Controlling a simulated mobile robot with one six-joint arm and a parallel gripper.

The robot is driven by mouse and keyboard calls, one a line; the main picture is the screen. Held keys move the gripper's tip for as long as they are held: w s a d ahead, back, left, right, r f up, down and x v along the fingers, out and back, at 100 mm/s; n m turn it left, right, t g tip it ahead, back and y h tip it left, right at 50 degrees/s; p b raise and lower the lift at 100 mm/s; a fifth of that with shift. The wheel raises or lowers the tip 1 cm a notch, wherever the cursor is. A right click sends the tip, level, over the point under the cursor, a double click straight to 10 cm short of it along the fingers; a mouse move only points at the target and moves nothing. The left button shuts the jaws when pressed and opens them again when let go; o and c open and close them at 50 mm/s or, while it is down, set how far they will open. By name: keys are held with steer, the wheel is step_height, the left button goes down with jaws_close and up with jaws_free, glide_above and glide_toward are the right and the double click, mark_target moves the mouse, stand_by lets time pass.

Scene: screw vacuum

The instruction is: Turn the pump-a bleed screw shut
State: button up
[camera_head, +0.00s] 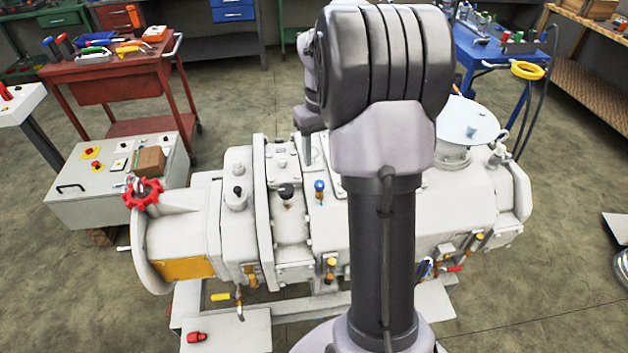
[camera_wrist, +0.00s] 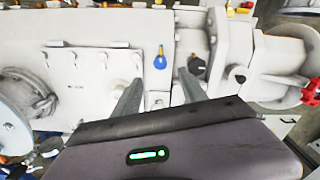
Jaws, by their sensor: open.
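The white pump assembly (camera_head: 258,205) lies across the middle of the head view and fills much of the wrist view (camera_wrist: 95,60). A small blue-topped screw (camera_head: 319,187) stands on its top; it also shows in the wrist view (camera_wrist: 160,61). A black knob (camera_head: 286,191) is beside it, also in the wrist view (camera_wrist: 198,63). No readable label shows which is the pump-a bleed screw. My gripper (camera_wrist: 160,80) is open and empty, its fingers spread apart above the pump. The blue screw appears just beyond the gap between the fingertips. In the head view my arm hides most of the gripper.
A red handwheel (camera_head: 143,193) is at the pump's left end. A grey control box (camera_head: 100,205) stands to the left, a red tool cart (camera_head: 105,75) behind it. A round pale plate (camera_head: 467,120) rises on the pump's right. Small valves line the pump's front.

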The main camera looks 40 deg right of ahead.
mark_target(320, 183)
step_height(320, 183, down, 9)
steer(key=b, duration=0.3)
steer(key=shift+f, duration=0.1)
jaws_close()
